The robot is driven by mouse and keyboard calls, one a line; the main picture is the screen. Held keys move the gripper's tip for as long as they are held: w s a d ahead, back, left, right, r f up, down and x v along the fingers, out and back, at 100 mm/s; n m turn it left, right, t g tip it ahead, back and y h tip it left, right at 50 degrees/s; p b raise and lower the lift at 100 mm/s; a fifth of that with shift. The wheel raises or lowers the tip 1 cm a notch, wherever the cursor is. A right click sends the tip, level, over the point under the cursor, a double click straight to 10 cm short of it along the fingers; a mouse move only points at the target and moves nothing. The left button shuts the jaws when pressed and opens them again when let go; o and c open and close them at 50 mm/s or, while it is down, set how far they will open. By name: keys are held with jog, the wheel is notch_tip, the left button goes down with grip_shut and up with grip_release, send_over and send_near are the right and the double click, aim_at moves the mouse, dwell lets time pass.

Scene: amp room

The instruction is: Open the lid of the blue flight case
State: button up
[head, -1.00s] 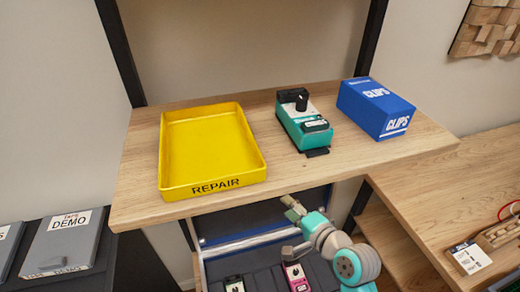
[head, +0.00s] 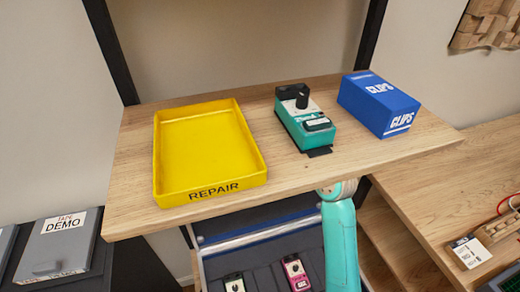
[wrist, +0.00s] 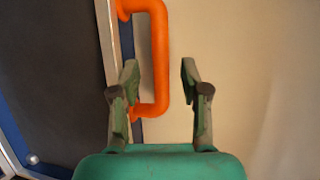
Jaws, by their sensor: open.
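The blue flight case (head: 262,226) shows partly under the wooden shelf in the head view, with blue panels and silver edging; the shelf hides much of it. How far its lid stands open cannot be told. In the wrist view, a dark panel (wrist: 50,75) with blue and silver edging fills the left, and an orange handle (wrist: 160,55) sticks out from its edge. My gripper (wrist: 158,72) is open, with one finger on each side of the handle's long bar in the picture. Contact cannot be told. The shelf hides my gripper in the head view.
A yellow repair tray (head: 209,190), a teal pedal (head: 306,120) and a blue clips box (head: 379,104) stand on the shelf (head: 290,185) above my arm. Small pedals, one white-faced (head: 234,284) and one pink (head: 296,275), sit on a dark surface below. A workbench (head: 450,180) is at right.

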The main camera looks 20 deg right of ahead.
jog(key=shift+x, duration=2.05)
grip_shut()
